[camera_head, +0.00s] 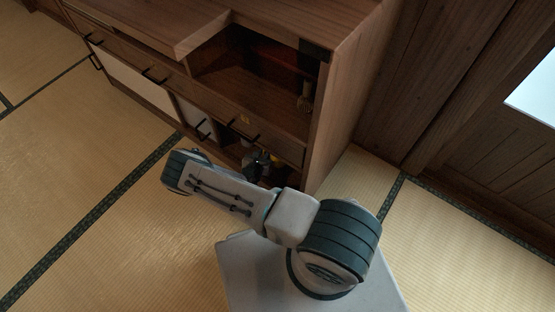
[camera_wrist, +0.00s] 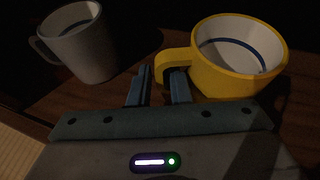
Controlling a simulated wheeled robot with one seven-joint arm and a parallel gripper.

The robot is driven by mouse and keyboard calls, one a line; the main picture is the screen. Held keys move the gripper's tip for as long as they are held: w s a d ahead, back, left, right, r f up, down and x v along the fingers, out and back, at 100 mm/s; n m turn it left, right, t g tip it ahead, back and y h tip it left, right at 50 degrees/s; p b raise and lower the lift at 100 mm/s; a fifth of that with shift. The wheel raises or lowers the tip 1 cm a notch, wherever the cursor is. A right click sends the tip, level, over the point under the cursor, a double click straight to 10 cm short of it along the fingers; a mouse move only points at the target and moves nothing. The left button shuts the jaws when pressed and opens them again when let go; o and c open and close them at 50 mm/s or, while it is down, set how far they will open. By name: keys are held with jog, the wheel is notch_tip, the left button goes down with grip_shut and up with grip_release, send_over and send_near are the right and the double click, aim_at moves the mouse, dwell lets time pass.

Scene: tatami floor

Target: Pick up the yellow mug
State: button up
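The yellow mug (camera_wrist: 235,75) stands upright on a wooden shelf at the right of the wrist view. It is white inside with a blue ring, and its handle points left. My gripper (camera_wrist: 160,78) is at the handle, with a gap between its two blue-grey fingers. The handle's outer bar appears to lie between the fingertips, and the right finger reaches into the handle's opening. I cannot tell whether either finger touches it. In the head view my gripper (camera_head: 257,164) is at the low cabinet opening, and the mug is small and mostly hidden there.
A grey-white mug (camera_wrist: 82,45) stands on the same shelf to the left of my gripper. The wooden cabinet (camera_head: 335,110) has drawers above the low opening and a side panel at right. Tatami floor (camera_head: 100,130) is clear at the left.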

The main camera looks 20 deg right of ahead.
jog(key=shift+w+d+f, duration=0.2)
jog(key=shift+w, duration=0.1)
grip_shut()
jog(key=shift+r, duration=0.2)
